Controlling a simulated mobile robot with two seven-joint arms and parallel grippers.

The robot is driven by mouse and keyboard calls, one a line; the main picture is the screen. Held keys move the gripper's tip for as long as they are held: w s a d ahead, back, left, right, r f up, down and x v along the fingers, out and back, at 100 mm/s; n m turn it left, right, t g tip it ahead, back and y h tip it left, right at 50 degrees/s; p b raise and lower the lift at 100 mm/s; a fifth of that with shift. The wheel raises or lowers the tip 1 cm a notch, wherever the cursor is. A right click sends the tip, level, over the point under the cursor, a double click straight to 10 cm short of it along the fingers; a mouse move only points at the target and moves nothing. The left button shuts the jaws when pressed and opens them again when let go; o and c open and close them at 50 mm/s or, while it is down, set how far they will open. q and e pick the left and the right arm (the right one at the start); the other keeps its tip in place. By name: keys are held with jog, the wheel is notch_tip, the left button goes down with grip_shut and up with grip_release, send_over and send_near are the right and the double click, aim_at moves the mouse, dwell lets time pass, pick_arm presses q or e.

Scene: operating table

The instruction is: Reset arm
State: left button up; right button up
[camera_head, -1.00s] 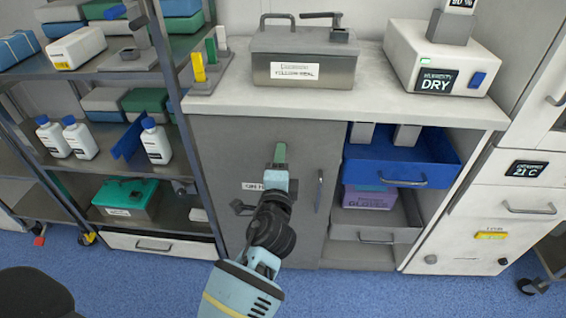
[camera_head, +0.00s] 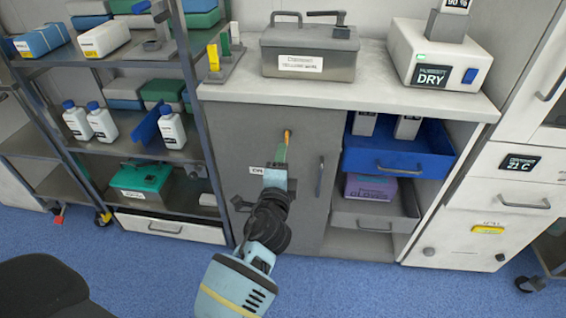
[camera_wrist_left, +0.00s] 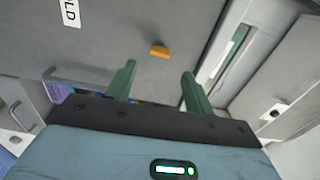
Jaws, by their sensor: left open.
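My left gripper (camera_head: 281,153) is in front of the grey cabinet door (camera_head: 305,215) in the head view. In the left wrist view my left gripper (camera_wrist_left: 158,82) shows two green fingers spread apart with nothing between them. A small orange piece (camera_wrist_left: 159,51) on the grey surface lies just beyond the fingertips; it also shows in the head view (camera_head: 287,136) right above the gripper. I cannot tell the exact gap between it and the fingers. My right gripper is not in view.
A counter (camera_head: 375,97) holds a metal box (camera_head: 310,55) and a white device (camera_head: 440,60). A blue drawer (camera_head: 400,160) stands out at the right. A shelf rack (camera_head: 60,160) with bottles stands at the left. A dark round object (camera_head: 40,290) is at the lower left. Blue floor is open in front.

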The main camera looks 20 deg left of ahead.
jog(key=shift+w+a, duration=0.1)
